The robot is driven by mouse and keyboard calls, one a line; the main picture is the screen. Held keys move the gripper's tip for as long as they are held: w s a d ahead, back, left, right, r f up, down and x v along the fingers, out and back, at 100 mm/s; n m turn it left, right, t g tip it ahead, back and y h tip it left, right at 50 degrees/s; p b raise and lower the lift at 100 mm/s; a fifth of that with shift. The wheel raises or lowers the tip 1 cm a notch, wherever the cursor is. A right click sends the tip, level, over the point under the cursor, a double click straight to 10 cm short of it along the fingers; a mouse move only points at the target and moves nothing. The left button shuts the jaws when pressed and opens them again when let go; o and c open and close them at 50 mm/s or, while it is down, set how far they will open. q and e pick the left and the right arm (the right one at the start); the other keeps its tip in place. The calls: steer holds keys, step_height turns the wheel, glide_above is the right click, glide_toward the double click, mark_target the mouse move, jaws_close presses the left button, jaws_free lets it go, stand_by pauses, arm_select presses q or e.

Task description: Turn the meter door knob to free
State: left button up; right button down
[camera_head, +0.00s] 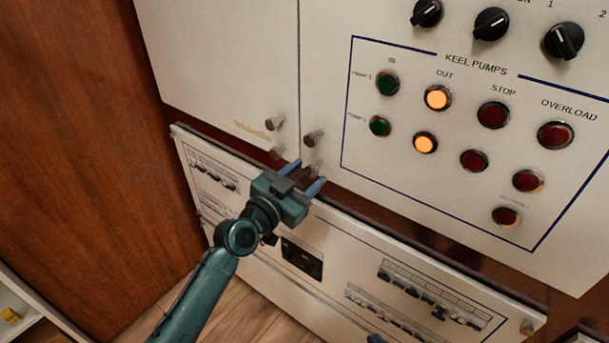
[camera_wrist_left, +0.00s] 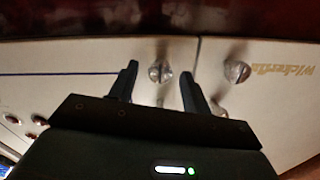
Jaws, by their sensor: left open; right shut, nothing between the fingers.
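Two small round knobs sit on either side of the seam between two pale cabinet doors: the left door's knob (camera_head: 274,122) and the right door's knob (camera_head: 314,137). No readable label shows which is the meter door knob. My left gripper (camera_head: 303,175) is open just below the right door's knob. In the left wrist view, the right door's knob (camera_wrist_left: 159,71) appears between the open fingers, apart from both, and the left door's knob (camera_wrist_left: 237,71) is outside them. A blue tip of my right gripper (camera_head: 376,339) shows at the bottom edge; most of it is hidden.
The right door carries a pump panel with lit orange lamps (camera_head: 438,97), red and green buttons, and black rotary switches (camera_head: 491,23). Below is a lower breaker panel (camera_head: 340,270) with rows of switches. A brown wooden panel (camera_head: 80,120) stands at left.

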arm_select(q)
steer(key=c, duration=1)
steer(key=shift+n, duration=0.3)
steer(key=n, duration=0.3)
steer(key=shift+n, duration=0.4)
steer(key=n+p, duration=0.1)
steer(key=n, duration=0.3)
steer(key=shift+n, duration=0.3)
steer(key=n, duration=0.4)
steer(key=n+p, duration=0.1)
steer(key=n, duration=0.3)
steer(key=shift+w+n, duration=0.1)
steer(key=shift+n, duration=0.3)
